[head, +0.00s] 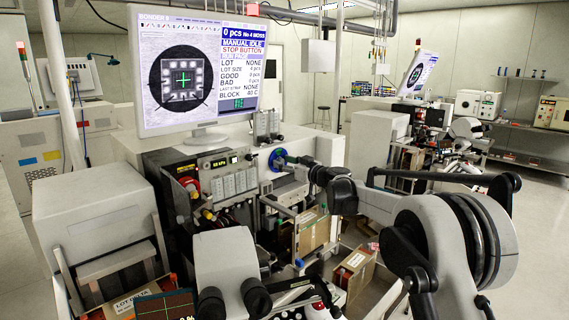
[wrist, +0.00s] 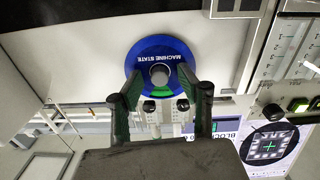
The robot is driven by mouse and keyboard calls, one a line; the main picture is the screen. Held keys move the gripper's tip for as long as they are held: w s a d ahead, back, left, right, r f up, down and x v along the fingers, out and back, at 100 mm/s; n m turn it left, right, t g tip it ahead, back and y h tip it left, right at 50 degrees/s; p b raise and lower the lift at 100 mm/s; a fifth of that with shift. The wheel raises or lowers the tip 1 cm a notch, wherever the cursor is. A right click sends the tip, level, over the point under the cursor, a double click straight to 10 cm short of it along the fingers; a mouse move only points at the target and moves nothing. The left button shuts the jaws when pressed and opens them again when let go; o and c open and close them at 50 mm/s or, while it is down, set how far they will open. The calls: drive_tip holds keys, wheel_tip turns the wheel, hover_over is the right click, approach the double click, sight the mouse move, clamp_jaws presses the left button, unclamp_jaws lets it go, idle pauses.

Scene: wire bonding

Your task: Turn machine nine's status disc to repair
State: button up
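The status disc (head: 276,160) is a blue round plate on the front of the near machine. In the wrist view the disc (wrist: 160,49) shows upside down, with "MACHINE STATE" lettering, a grey centre knob (wrist: 159,74) and a green segment below it. My gripper (wrist: 160,80) is open, with its dark fingers spread on either side of the knob, close to the disc's face. I cannot tell whether they touch it. In the head view my gripper (head: 290,160) reaches the disc from the right and is small. The machine's number is not readable on the disc.
A monitor (head: 200,72) stands above the machine. Dials and a button panel (head: 232,182) lie left of the disc. A microscope (head: 228,265) stands in front. Another machine (head: 385,135) is behind at right.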

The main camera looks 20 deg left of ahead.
clamp_jaws()
drive_tip(key=shift+f+m, duration=0.1)
drive_tip(key=shift+m, duration=0.2)
